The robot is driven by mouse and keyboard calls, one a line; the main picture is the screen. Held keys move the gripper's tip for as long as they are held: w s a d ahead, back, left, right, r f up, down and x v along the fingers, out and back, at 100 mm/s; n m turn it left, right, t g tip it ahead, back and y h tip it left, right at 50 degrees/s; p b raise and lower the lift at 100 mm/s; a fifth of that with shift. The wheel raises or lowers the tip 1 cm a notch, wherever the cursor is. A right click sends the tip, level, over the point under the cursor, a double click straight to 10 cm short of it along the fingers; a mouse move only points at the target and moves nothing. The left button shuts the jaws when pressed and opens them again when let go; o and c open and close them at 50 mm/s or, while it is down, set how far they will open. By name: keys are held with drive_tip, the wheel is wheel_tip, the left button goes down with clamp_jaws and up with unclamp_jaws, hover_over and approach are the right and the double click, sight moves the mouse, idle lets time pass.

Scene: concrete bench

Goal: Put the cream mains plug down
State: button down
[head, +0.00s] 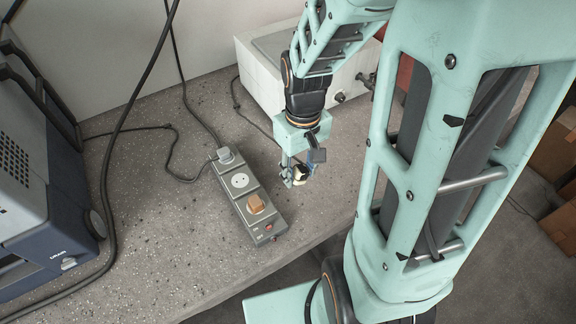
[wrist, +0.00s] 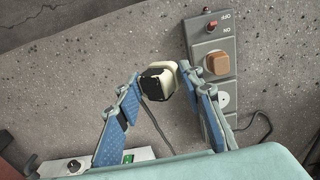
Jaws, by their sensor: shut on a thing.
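My gripper (head: 300,172) is shut on the cream mains plug (head: 301,175), to the right of the grey power strip and over the bench (head: 170,240). In the wrist view the plug (wrist: 168,73) sits between the fingertips, with a black face toward the camera. A cord runs below it in that view. How high it is above the bench is hard to tell.
The power strip (head: 262,223) bears a grey plug (head: 226,156) at its far end, an empty white socket (head: 240,181) and a brown plug (head: 256,203). A white box (head: 262,80) stands behind, a blue-grey device (head: 35,190) at left. The bench edge is close on the right.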

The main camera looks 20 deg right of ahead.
drive_tip(key=shift+s+d+f, duration=0.1)
drive_tip(key=shift+s+d, duration=0.15)
drive_tip(key=shift+s, duration=0.1)
drive_tip(key=w+f+b, duration=0.2)
drive_tip(key=w, duration=0.2)
drive_tip(key=w+f+b, duration=0.2)
drive_tip(key=w+f, duration=0.1)
drive_tip(key=w, duration=0.1)
drive_tip(key=w+f+b, duration=0.3)
drive_tip(key=w, duration=0.1)
drive_tip(key=shift+d+f, duration=0.2)
drive_tip(key=shift+d, duration=0.1)
drive_tip(key=shift+w+f, duration=0.3)
drive_tip(key=shift+w, duration=0.15)
drive_tip(key=shift+w+f+b, duration=0.15)
drive_tip(key=shift+f+b, duration=0.1)
drive_tip(key=shift+b, duration=0.05)
drive_tip(key=f, duration=0.1)
drive_tip(key=f+b, duration=0.2)
drive_tip(key=shift+w, duration=0.25)
drive_tip(key=shift+f, duration=0.15)
drive_tip(key=shift+f+b, duration=0.1)
drive_tip(key=shift+b, duration=0.25)
drive_tip(key=shift+f+b, duration=0.3)
drive_tip(key=shift+f, duration=0.25)
